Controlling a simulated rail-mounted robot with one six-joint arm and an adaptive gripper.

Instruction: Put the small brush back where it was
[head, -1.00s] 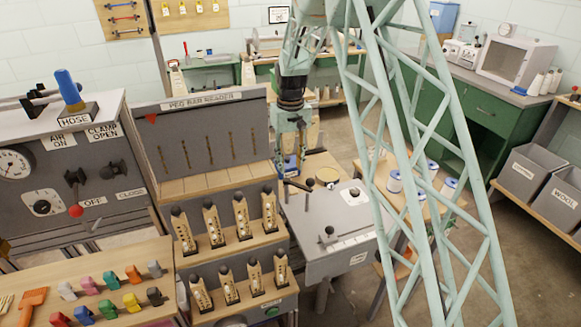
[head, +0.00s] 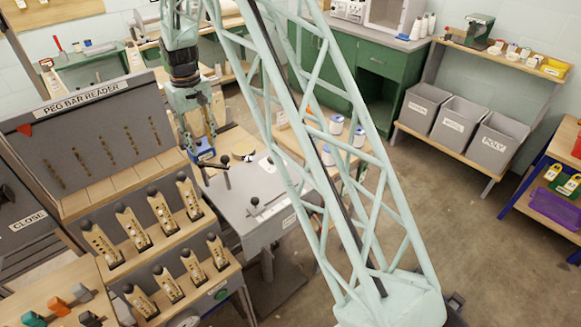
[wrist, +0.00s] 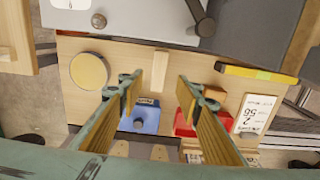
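My gripper (wrist: 158,90) is over a small wooden table (wrist: 215,58). Its two fingers stand apart, with no held object visible between them. In the head view my gripper (head: 205,153) is beside the grey bench. A blue block with a dark knob (wrist: 139,117) lies below and between the fingers in the wrist view. A red object (wrist: 186,122) is partly hidden by the right finger. A short pale wooden piece (wrist: 160,69) lies beyond the fingertips; I cannot tell what it is. I cannot clearly make out the small brush in either view.
A round yellow-topped tin (wrist: 89,71), a yellow and black strip (wrist: 258,73) and a printed card (wrist: 255,114) lie around the gripper. The grey bench (head: 245,195) with black-knobbed levers is close by. The peg bar reader (head: 85,125) stands to the left.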

